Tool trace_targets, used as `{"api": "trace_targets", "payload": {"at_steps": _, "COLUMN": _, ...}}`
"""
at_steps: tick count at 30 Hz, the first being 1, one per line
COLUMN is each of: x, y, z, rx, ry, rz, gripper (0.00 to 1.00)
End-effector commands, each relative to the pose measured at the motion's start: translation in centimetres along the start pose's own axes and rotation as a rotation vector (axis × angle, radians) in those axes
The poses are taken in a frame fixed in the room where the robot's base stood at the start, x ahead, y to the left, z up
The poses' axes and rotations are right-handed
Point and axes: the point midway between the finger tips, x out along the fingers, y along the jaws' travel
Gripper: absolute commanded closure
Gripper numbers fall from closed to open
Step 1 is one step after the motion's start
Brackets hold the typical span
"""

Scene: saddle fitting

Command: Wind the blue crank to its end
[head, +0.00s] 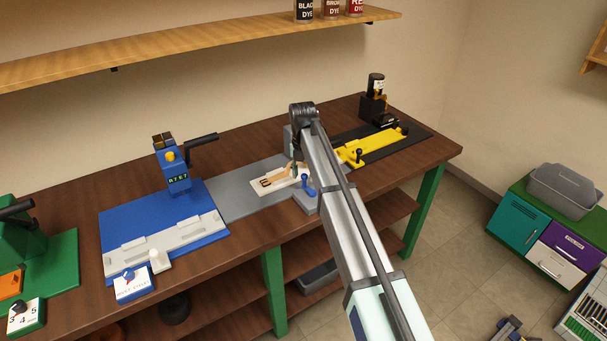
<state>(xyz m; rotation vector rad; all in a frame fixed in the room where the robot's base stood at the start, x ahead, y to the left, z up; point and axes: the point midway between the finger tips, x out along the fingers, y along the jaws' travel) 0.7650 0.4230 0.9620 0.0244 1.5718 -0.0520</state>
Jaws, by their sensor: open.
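The blue crank (308,184) stands on a grey block (305,201) at the front right of the grey plate (239,190) in the middle of the bench. Its knob points up. A cream piece with a brown part (271,184) lies just left of it. My arm reaches over the bench from the lower right and bends down near the crank. Only a dark sliver of my gripper (296,165) shows beside my arm, above and slightly left of the crank. The jaws are open; their fingertips are mostly hidden. I cannot tell whether they touch the crank.
A blue station (210,195) with a press stands to the left, and a green one (60,262) at the far left. A yellow slide (376,146) on a black mat lies to the right. A shelf (180,49) with dye cans runs above. Bare wood (85,185) shows between stations.

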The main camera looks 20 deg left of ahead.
Motion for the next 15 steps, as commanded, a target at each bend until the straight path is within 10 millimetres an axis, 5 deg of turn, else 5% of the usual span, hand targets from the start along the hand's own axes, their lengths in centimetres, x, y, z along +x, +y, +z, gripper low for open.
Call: {"api": "trace_targets", "payload": {"at_steps": 15, "x": -8.1, "y": 0.1, "z": 0.1, "rx": -0.001, "ry": -0.002, "rz": 0.001, "gripper": 0.51}}
